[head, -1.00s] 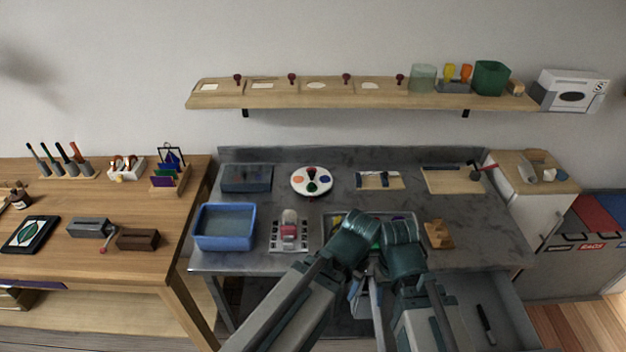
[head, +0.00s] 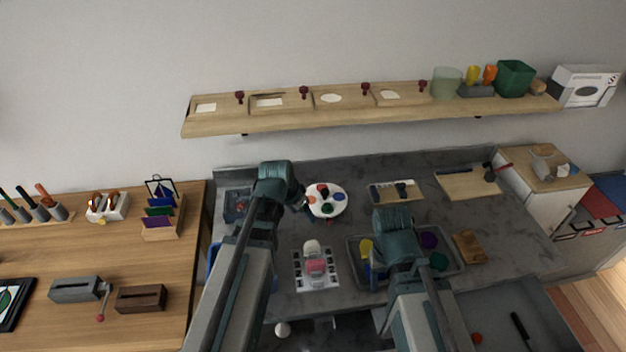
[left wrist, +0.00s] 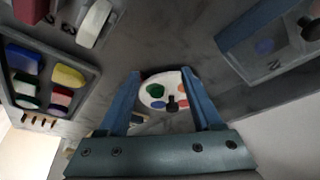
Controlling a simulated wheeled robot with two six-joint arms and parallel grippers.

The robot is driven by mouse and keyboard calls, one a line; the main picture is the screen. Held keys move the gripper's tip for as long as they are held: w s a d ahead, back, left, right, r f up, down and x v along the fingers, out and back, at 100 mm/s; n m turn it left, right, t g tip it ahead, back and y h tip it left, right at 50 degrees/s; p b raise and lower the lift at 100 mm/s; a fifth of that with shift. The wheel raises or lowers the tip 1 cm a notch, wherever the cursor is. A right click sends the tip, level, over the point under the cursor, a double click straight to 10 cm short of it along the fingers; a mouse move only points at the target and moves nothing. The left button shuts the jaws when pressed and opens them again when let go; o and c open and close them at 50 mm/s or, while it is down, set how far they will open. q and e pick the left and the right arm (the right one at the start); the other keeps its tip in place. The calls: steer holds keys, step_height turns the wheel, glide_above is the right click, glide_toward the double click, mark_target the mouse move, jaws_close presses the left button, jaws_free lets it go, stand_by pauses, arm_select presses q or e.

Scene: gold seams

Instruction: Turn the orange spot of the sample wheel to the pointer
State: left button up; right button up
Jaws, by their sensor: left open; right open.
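The sample wheel (head: 337,206) is a white disc with coloured spots and a dark knob, lying towards the back of the grey counter. Its orange spot (head: 311,200) is on the left side in the head view. A small dark red mark (head: 331,221) at the wheel's front edge may be the pointer; I cannot tell. My left gripper (head: 301,204) is open beside the wheel's left edge, partly hidden by its own wrist. In the left wrist view the wheel (left wrist: 172,88) shows between the open fingers (left wrist: 162,75), apparently beyond them. My right gripper (head: 378,268) is open over the tray, largely hidden by its arm.
A dark box (head: 236,205) lies left, a blue bin (head: 213,254) nearer. A board (head: 396,193) is right. A shelf (head: 340,118) hangs above.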

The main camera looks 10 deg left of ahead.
arm_select(q)
steer(key=w+a, duration=0.1)
steer(key=a, duration=0.1)
arm_select(e)
steer(key=shift+w+a, duration=0.15)
steer(key=shift+a, duration=0.2)
steer(key=shift+d, duration=0.1)
arm_select(q)
glide_toward(324, 191)
steer(key=x, duration=0.5)
steer(key=shift+f, duration=0.3)
steer(key=shift+w+d+f+b, duration=0.25)
steer(key=shift+w+f+b, duration=0.05)
steer(key=shift+f+b, duration=0.3)
arm_select(e)
steer(key=shift+f, duration=0.55)
arm_select(q)
steer(key=shift+b+x, duration=0.85)
arm_select(e)
steer(key=shift+f, duration=0.85)
arm_select(q)
steer(key=shift+c, duration=0.2)
jaws_close()
